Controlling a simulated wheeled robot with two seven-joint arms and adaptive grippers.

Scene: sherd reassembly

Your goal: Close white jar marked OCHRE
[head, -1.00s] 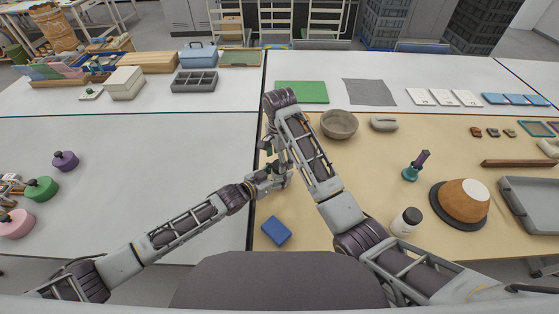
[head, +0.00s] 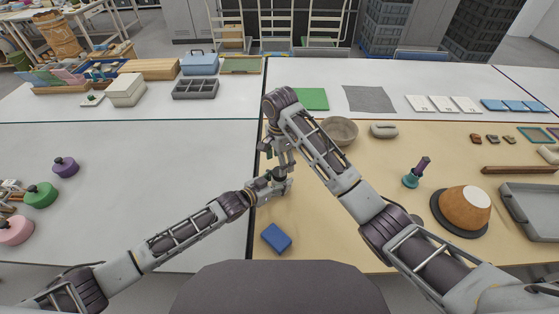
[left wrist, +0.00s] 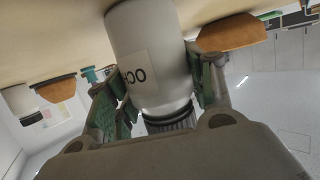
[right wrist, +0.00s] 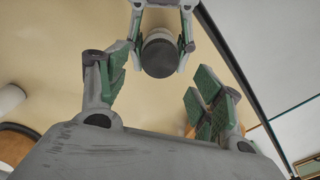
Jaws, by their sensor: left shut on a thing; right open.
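The white jar (left wrist: 150,55), with a label partly reading "OC", is held between the fingers of my left gripper (left wrist: 155,88). A dark ridged cap (left wrist: 169,124) is at its mouth; I cannot tell how tightly it sits. The cap shows from above as a dark disc (right wrist: 159,53) in the right wrist view. In the head view, my left gripper (head: 277,184) is low over the tan mat, left of centre. My right gripper (right wrist: 160,92) is open and empty, above and apart from the cap. In the head view it is partly hidden by its own arm.
A blue block (head: 276,238) lies in front of the grippers. A grey bowl (head: 340,130) is behind them to the right. Farther right stand a teal and purple item (head: 416,173) and an orange dome (head: 463,208). Another white jar (left wrist: 18,100) with a black top shows in the left wrist view.

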